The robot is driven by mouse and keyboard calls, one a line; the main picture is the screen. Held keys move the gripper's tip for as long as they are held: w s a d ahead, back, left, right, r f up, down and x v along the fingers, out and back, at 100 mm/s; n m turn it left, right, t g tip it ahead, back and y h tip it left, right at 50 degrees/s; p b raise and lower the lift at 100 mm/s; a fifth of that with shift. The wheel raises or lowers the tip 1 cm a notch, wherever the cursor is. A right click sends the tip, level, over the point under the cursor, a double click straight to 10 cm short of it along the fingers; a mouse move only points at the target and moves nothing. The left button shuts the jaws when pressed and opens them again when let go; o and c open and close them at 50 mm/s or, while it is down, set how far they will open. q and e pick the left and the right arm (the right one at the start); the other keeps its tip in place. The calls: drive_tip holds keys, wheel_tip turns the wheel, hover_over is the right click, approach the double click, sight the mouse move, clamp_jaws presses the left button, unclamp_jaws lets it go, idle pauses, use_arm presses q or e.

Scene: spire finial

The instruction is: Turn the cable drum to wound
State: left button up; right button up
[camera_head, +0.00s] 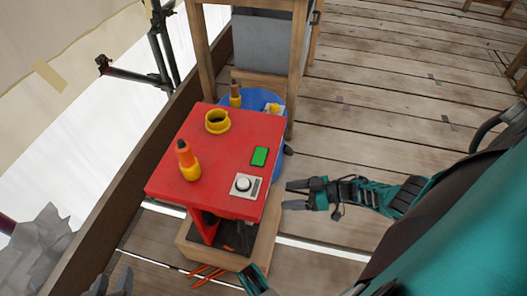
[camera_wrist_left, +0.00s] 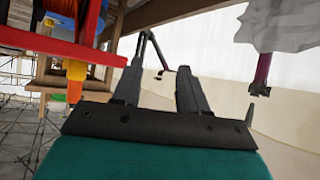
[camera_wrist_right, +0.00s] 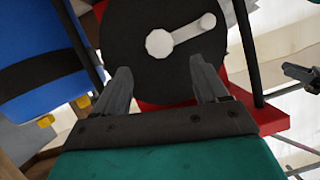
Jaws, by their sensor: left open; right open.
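The cable drum's black round end disc (camera_wrist_right: 125,68) fills the upper middle of the right wrist view. A pale hub (camera_wrist_right: 159,43) with a crank lever (camera_wrist_right: 190,31) is on its face. My right gripper (camera_head: 292,195) is open and empty to the right of the red stand (camera_head: 217,150). In the right wrist view its fingers (camera_wrist_right: 160,88) point at the disc with the hub beyond them; contact is not clear. My left gripper (camera_head: 110,283) is open and empty, low at the left, apart from the stand. The stand's top hides the drum in the head view.
On the stand are a yellow mug (camera_head: 217,122), an orange-and-yellow bottle (camera_head: 188,163), a green block (camera_head: 260,156) and a grey box with a knob (camera_head: 244,185). Orange cable (camera_head: 207,271) lies below.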

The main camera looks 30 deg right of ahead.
drive_tip(key=b+x, duration=0.2)
drive_tip(key=x, duration=0.7)
drive_tip(key=shift+b, duration=0.4)
drive_tip(key=shift+w, duration=0.15)
drive_tip(key=shift+c, duration=0.4)
clamp_jaws()
